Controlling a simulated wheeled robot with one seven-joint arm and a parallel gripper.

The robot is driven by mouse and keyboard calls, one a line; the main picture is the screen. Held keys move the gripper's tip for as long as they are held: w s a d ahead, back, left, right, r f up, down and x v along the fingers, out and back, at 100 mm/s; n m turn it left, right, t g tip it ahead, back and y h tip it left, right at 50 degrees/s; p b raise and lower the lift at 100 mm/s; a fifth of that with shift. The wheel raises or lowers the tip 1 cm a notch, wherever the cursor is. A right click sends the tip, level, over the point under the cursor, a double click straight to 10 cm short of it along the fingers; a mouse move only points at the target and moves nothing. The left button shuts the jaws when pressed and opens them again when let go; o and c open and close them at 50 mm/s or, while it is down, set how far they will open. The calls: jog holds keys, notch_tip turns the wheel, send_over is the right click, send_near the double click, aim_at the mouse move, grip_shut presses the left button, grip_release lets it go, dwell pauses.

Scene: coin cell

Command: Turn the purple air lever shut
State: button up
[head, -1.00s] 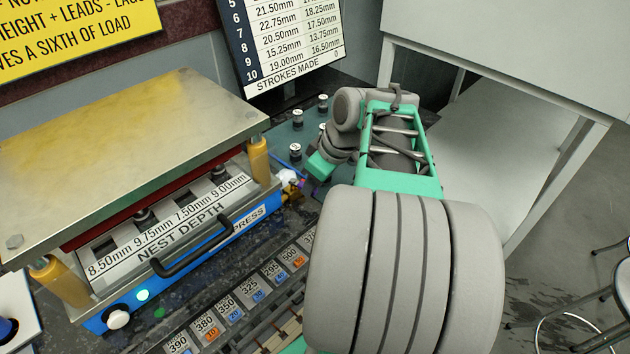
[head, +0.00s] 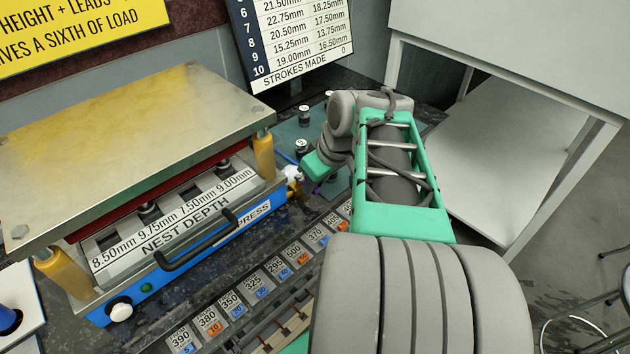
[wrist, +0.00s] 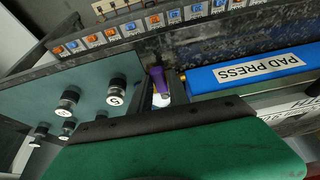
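The purple air lever (wrist: 157,79) shows near the middle of the wrist view, beside the end of the blue pad press (wrist: 245,73). In the head view only a small purple bit of the lever (head: 317,189) shows, just below my green gripper (head: 318,166), near a white and brass fitting (head: 293,176) at the press's right end. My gripper is close to the lever; I cannot tell whether they touch. My gripper's green body fills the bottom of the wrist view.
Several dark knobs with white tops (wrist: 117,94) stand on a teal panel (wrist: 90,75) beside the lever. A row of numbered tags (head: 254,286) runs along the press front. A black handle (head: 195,241) sticks out from the press. A white table (head: 500,165) stands at right.

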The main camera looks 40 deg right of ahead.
jog(key=o, duration=0.4)
jog(key=p+v, duration=0.1)
jog(key=v, duration=0.7)
jog(key=shift+p, duration=0.4)
